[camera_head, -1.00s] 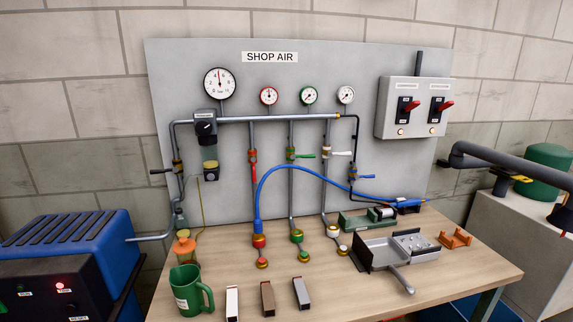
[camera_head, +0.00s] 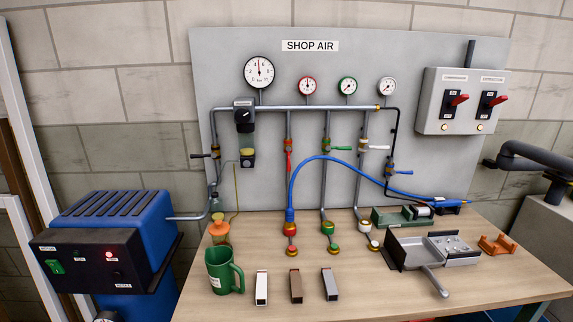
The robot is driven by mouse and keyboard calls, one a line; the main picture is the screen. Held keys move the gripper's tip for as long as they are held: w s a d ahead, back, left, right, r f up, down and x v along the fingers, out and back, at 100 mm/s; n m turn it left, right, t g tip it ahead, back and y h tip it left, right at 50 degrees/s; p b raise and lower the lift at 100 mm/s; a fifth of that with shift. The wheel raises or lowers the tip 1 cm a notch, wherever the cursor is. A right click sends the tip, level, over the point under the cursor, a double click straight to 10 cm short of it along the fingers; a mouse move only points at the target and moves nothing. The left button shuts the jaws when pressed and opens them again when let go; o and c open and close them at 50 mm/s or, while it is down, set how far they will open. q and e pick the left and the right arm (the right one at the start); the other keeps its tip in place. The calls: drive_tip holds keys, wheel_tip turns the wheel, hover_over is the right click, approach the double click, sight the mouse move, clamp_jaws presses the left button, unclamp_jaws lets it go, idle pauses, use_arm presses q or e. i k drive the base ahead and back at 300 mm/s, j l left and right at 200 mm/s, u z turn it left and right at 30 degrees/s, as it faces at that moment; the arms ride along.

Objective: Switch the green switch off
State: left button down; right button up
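A green rocker switch (camera_head: 54,267) sits on the dark front panel of the blue machine (camera_head: 118,225) at the lower left. A small label is above the switch; its position, on or off, is too small to tell. A red lamp (camera_head: 109,255) glows on the same panel, to the right of the switch. Neither of my grippers is in view.
A wooden bench (camera_head: 400,290) holds a green jug (camera_head: 222,270), several small blocks and a metal tray (camera_head: 415,252). Behind it stands the shop air board (camera_head: 250,180) with pipes, gauges and a grey box (camera_head: 462,100) with two red levers. A white frame is at the left edge.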

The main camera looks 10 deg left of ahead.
sight(56, 267)
drive_tip(key=u, duration=1.6)
